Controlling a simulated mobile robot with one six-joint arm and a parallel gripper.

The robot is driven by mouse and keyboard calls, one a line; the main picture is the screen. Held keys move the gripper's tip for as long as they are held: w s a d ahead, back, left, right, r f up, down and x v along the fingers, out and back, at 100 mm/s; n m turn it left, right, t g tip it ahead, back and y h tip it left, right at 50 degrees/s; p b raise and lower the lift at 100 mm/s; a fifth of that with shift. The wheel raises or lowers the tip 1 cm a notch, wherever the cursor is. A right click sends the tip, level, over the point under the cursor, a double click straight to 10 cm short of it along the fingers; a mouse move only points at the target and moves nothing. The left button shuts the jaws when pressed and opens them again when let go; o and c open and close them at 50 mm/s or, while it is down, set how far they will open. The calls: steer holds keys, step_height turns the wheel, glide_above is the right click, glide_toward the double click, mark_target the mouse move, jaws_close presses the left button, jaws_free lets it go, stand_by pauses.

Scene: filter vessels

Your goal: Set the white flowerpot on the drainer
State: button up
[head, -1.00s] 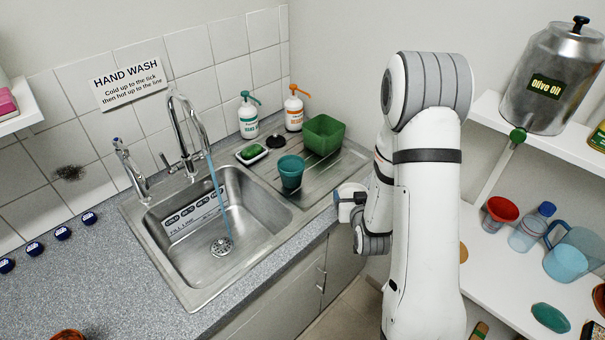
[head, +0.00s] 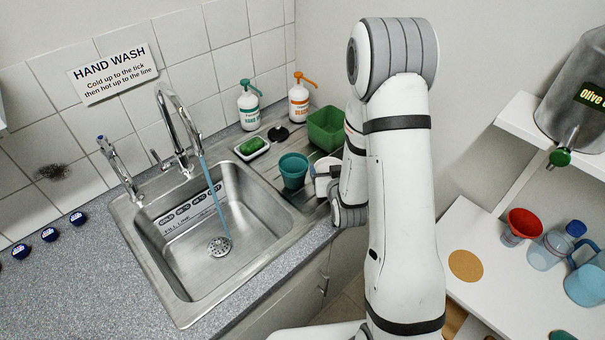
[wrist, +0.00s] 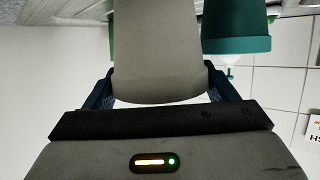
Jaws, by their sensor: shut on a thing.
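The white flowerpot (head: 324,170) is held by my gripper (head: 333,190) at the drainer's front right side in the head view. The arm partly hides it. In the wrist view the pot (wrist: 157,50) looks pale grey and fills the space between the two dark fingers, which are shut on it. The drainer (head: 304,201) is the ridged steel surface right of the sink. A teal pot (head: 293,170) stands on it, just left of the white one; it also shows in the wrist view (wrist: 235,38). I cannot tell whether the white pot touches the drainer.
A green tub (head: 326,128), a soap dish (head: 252,148) with green soap and a black round thing (head: 278,133) are at the drainer's back. Two pump bottles stand behind. Water runs from the tap (head: 178,125) into the sink (head: 185,245). A white shelf (head: 480,235) is at right.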

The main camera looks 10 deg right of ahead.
steer(key=shift+w, duration=0.15)
steer(key=w+r+n+y+b, duration=0.2)
steer(key=w+r+b, duration=0.5)
steer(key=w+b, duration=0.3)
steer(key=f, duration=0.3)
steer(key=w+f+p, duration=0.1)
steer(key=f, duration=0.2)
steer(key=f+p, duration=0.1)
steer(key=f, duration=0.2)
steer(key=shift+w+f, duration=0.15)
steer(key=shift+w, duration=0.05)
steer(key=shift+f, duration=0.15)
steer(key=o, duration=1)
steer(key=shift+c, duration=0.2)
